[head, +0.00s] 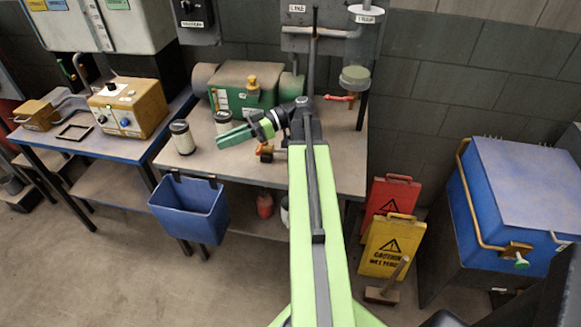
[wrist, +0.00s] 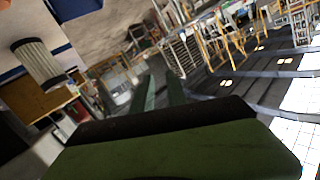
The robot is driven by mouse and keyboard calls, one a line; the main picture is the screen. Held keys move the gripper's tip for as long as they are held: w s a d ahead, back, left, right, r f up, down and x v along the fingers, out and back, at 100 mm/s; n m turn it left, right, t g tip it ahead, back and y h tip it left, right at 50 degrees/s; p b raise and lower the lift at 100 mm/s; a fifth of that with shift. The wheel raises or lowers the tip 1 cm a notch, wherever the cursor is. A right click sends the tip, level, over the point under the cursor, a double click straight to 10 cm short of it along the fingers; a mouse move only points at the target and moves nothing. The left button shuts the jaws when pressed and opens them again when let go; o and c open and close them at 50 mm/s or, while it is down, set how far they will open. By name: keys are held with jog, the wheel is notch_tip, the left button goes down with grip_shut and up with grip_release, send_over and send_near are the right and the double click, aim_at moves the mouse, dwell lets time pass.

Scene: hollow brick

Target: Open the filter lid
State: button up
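Two pale cylinders with dark caps, which look like filters, stand in front: one at the left (head: 182,139), one (head: 223,121) partly behind my gripper. One such cylinder also shows in the wrist view (wrist: 38,64). My gripper (head: 220,138) points left above the bench, in front of the housing and apart from it. Its fingers (wrist: 160,78) have a narrow empty gap.
A blue bin (head: 190,213) hangs on the bench front. A yellow box with knobs (head: 128,107) stands on the left table. A clear cylinder (head: 354,80) and a red handle (head: 339,98) are right of my arm. Caution signs (head: 388,248) and a blue chest (head: 510,200) stand at right.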

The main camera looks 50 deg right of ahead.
jog(key=s+d+f+m+t+h+b, duration=0.2)
jog(key=s+d+f+t+b, duration=0.15)
jog(key=s+d, duration=0.45)
jog(key=s+d+f+m+t+h+b, duration=0.2)
jog(key=s+d+f+t+b, duration=0.15)
jog(key=s+d, duration=0.5)
jog(key=s+d+f+m+t+h+b, duration=0.15)
jog(key=s+d+f+b, duration=0.35)
jog(key=d, duration=0.6)
jog(key=shift+m+t, duration=0.35)
jog(key=shift+m, duration=0.1)
jog(key=x, duration=0.5)
jog(key=r+p+x, duration=0.1)
jog(key=x, duration=0.5)
jog(key=r+x, duration=0.1)
jog(key=x, duration=0.4)
jog(key=shift+a+r, duration=0.15)
jog(key=shift+a, duration=0.25)
grip_shut()
jog(key=shift+p, duration=0.3)
